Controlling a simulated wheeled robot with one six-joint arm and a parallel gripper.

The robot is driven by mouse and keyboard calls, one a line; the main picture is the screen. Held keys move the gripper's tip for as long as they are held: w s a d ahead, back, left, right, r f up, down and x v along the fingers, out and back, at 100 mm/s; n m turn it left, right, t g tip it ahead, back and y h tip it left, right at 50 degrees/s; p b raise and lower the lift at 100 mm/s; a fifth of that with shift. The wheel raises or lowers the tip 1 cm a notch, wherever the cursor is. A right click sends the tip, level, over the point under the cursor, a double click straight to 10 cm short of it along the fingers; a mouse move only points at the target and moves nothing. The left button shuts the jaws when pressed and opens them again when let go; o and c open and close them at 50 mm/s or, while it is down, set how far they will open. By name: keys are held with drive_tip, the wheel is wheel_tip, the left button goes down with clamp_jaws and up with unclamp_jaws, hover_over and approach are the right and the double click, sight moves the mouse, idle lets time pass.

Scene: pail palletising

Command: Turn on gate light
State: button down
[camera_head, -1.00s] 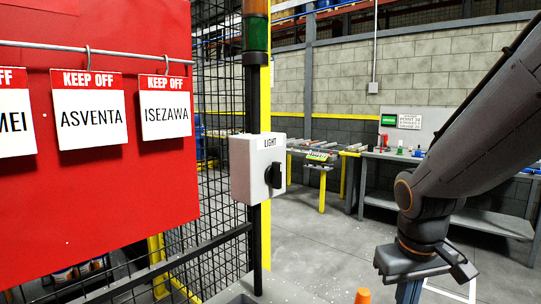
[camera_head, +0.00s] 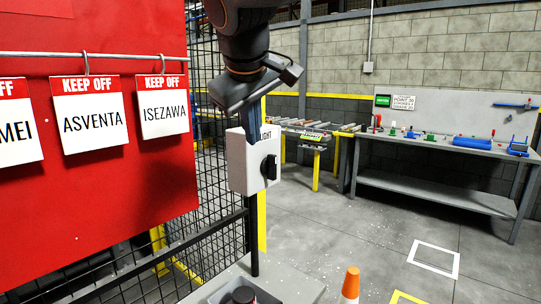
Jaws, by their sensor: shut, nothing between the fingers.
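The white light switch box (camera_head: 240,165) is mounted on a dark post beside the mesh fence, with its "LIGHT" label partly covered. A black rotary knob (camera_head: 270,170) sits on its right-hand face, its grip looking roughly upright. My gripper (camera_head: 255,142) hangs from above at the top of the box, in front of part of the label and above the knob. Its fingers are shut and empty. I cannot tell whether they touch the box. The light tower above the box is hidden behind my arm.
A red board (camera_head: 95,190) with "KEEP OFF" tags stands at the left. An orange and white cone (camera_head: 351,284) and a grey surface (camera_head: 305,287) are below the box. A workbench (camera_head: 440,147) stands at the back right. Open floor lies between.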

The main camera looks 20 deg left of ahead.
drive_tip(key=p, duration=0.3)
approach(267, 169)
drive_tip(key=a+f, duration=0.1)
drive_tip(key=s+a+f, duration=0.1)
drive_tip(key=shift+s+f, duration=0.3)
drive_tip(key=shift+f, duration=0.05)
drive_tip(key=w+p, duration=0.1)
drive_tip(key=w+d, duration=0.1)
drive_tip(key=w, duration=0.1)
drive_tip(key=shift+w+d+f+p, duration=0.1)
drive_tip(key=shift+w+f+p, duration=0.05)
drive_tip(key=shift+w+p, duration=0.2)
drive_tip(key=shift+w+d, duration=0.1)
drive_tip(key=shift+w, duration=0.05)
